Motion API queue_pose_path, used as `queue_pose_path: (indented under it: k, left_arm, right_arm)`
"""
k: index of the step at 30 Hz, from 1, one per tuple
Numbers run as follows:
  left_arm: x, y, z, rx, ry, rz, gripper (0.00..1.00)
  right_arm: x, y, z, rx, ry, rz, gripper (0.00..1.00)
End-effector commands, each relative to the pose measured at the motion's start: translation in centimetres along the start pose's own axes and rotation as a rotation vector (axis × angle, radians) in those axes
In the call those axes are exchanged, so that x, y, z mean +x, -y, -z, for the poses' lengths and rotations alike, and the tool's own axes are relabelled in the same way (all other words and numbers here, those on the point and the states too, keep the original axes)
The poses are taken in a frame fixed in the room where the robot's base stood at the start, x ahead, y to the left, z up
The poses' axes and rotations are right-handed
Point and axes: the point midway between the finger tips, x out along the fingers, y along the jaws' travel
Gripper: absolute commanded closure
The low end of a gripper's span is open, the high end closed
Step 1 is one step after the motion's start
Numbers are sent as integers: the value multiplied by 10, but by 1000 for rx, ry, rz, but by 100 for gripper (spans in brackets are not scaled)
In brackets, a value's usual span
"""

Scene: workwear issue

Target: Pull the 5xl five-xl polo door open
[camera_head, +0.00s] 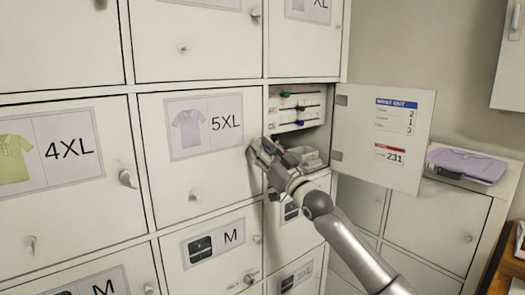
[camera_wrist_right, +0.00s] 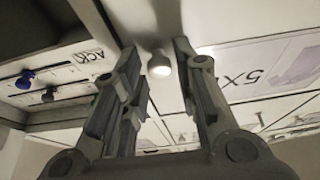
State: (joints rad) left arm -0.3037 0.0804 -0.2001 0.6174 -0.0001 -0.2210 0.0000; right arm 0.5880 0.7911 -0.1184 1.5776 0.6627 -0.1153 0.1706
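The 5XL polo door (camera_head: 185,180) is a cream locker door with a lilac polo picture and "5XL" on its label. It looks shut in the head view; its label also shows at the right of the wrist view (camera_wrist_right: 270,75). My right gripper (camera_head: 260,152) is at this door's right edge. In the right wrist view my right gripper (camera_wrist_right: 156,55) is open, with a pale round knob (camera_wrist_right: 159,64) between its fingers and gaps on both sides. The gripper hides this knob in the head view. My left gripper is not in view.
Right of the 5XL door is an open compartment (camera_head: 277,118) with colored knobs inside. Its door (camera_head: 375,135) stands swung out to the right, beside my right arm. Other shut doors, such as 4XL (camera_head: 60,200), surround it. A folded lilac garment (camera_head: 467,163) lies on a low cabinet.

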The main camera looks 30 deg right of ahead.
Motion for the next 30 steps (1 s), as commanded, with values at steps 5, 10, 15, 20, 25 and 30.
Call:
queue_pose_path:
  k: [5, 10, 15, 20, 25, 30]
  left_arm:
    - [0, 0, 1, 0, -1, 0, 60]
    - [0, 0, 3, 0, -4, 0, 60]
    - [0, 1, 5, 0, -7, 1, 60]
    - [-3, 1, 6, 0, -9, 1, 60]
    - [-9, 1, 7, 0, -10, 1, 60]
    - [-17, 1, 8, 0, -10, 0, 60]
  right_arm:
    - [0, 0, 0, 0, 0, 0, 99]
    - [0, 0, 0, 0, 0, 0, 100]
    - [-1, 0, 0, 0, 0, -2, 100]
    - [-5, 1, 3, -4, -1, -18, 100]
    - [-16, 4, 8, -17, -1, -54, 100]
    - [-32, 7, 15, -37, -1, -110, 100]
